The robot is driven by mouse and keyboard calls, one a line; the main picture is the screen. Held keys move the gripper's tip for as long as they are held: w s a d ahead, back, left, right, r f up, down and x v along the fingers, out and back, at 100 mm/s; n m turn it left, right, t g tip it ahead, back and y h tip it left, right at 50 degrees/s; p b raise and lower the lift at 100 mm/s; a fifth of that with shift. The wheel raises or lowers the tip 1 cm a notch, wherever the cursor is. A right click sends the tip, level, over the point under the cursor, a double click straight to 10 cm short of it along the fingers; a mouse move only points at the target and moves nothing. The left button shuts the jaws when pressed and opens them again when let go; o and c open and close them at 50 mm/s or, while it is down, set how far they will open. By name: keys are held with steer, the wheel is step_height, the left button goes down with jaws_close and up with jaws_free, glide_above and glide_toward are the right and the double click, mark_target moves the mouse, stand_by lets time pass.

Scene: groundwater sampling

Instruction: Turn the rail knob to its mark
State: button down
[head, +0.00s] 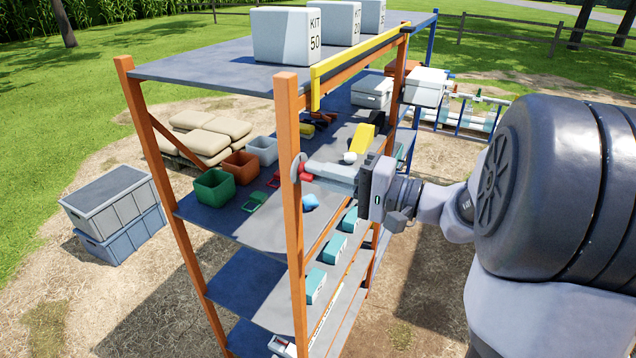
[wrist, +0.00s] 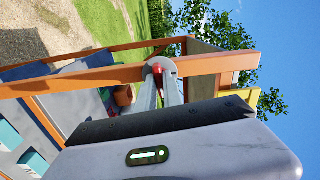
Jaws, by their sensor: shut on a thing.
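The rail knob shows as a round grey disc (head: 298,166) on the near orange upright of the shelf rack, with a small red part on it. In the wrist view the knob's grey disc (wrist: 172,65) sits against the orange post, with the red part at its centre. My gripper (head: 311,171) reaches the knob from the right, and its two fingers (wrist: 161,82) are shut on the red part. The fingers hide some of the knob. I cannot make out the mark or which way the knob points.
The rack's upper deck (head: 190,72) holds several white kit boxes (head: 287,36). A yellow rail (head: 358,65) runs along its edge above my gripper. The middle shelf (head: 240,228) holds a green bin (head: 215,188) and small parts.

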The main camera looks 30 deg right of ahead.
steer(key=n+b, duration=0.2)
steer(key=b, duration=0.3)
steer(key=n+b, duration=0.2)
steer(key=b, duration=0.4)
steer(key=shift+f+n, duration=0.4)
steer(key=n+b, duration=0.4)
steer(key=b, duration=0.6)
steer(key=shift+n, duration=0.3)
steer(key=n+b, duration=0.6)
steer(key=b, duration=0.3)
steer(key=shift+b, duration=0.4)
steer(key=shift+n+b, duration=0.4)
steer(key=shift+b, duration=0.05)
steer(key=shift+r+n, duration=0.3)
steer(key=shift+r, duration=0.05)
steer(key=c, duration=1.4)
jaws_free()
